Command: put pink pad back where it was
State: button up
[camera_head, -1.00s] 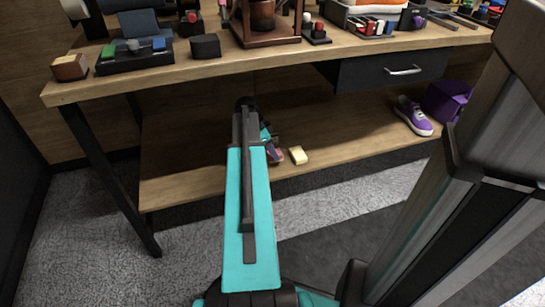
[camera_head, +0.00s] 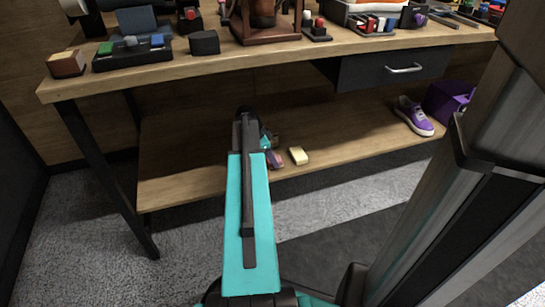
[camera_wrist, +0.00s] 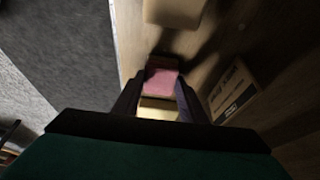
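The pink pad (camera_wrist: 161,81) is between the two fingers of my gripper (camera_wrist: 161,90) in the wrist view and fills the gap. A pale yellow part (camera_wrist: 158,108) shows nearer the palm. My gripper looks shut on the pad. In the head view, the pink pad (camera_head: 275,159) shows beside the end of my arm, low over the bottom shelf (camera_head: 350,150). My arm hides most of the gripper there. I cannot tell whether the pad touches the shelf.
A cream block (camera_head: 298,155) lies on the shelf just right of the pad and also shows in the wrist view (camera_wrist: 173,11). A purple sneaker (camera_head: 414,115) and purple box (camera_head: 447,101) stand farther right. The workbench (camera_head: 220,65) is overhead.

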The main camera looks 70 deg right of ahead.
jog(key=o, duration=0.4)
jog(key=shift+o, duration=0.2)
jog(key=shift+r, duration=0.15)
jog(key=p+v, duration=0.5)
jog(key=v, duration=0.7)
dwell(0.4)
